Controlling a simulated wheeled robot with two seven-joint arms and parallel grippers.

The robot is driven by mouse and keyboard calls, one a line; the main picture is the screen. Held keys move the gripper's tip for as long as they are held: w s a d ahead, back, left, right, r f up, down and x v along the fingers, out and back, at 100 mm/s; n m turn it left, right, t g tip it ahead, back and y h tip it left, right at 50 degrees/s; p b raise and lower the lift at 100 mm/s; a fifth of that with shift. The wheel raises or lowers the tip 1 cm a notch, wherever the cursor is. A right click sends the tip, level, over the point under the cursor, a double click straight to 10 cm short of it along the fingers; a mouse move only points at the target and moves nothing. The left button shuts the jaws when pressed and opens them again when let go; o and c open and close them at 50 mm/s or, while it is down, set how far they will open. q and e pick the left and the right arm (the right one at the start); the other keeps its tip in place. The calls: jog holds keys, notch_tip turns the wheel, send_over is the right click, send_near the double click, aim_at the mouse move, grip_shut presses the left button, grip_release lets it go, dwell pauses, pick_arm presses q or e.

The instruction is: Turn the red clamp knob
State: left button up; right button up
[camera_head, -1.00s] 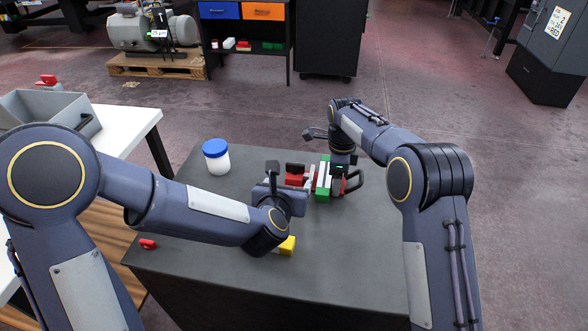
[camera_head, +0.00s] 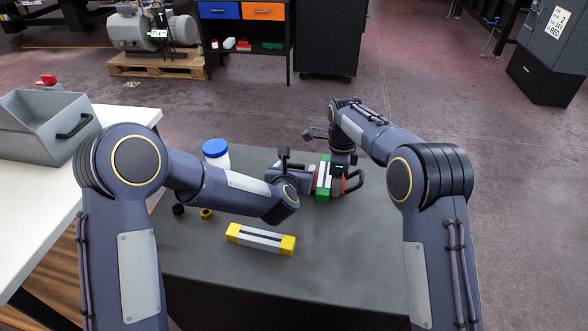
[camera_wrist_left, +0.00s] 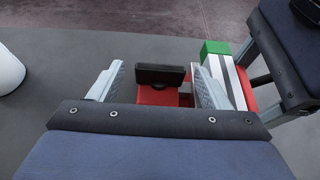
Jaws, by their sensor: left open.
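The red clamp (camera_wrist_left: 165,96), with a black bar-shaped knob (camera_wrist_left: 160,75) on top, shows in the left wrist view. My left gripper (camera_wrist_left: 159,70) is open, with one finger on each side of the knob and gaps beside it. In the head view my left gripper (camera_head: 292,178) largely hides this clamp. A grey-white profile with green ends (camera_head: 323,192) lies just right of it; it also shows in the wrist view (camera_wrist_left: 215,47). My right gripper (camera_head: 343,172) is at the profile's right side, beside a red part with a black handle (camera_head: 354,182); its fingers are hidden.
A grey profile with yellow ends (camera_head: 260,239) lies nearer on the dark table (camera_head: 350,245). A white jar with a blue lid (camera_head: 215,150) and small black (camera_head: 178,209) and orange (camera_head: 206,213) pieces are to the left. A grey bin (camera_head: 40,125) stands on the white side table.

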pick_arm(q)
jog(key=shift+c, duration=0.4)
jog(key=c, duration=0.9)
jog(key=shift+w+a+m+h, duration=0.1)
jog(key=shift+m+h, duration=0.2)
jog(key=shift+h, duration=0.1)
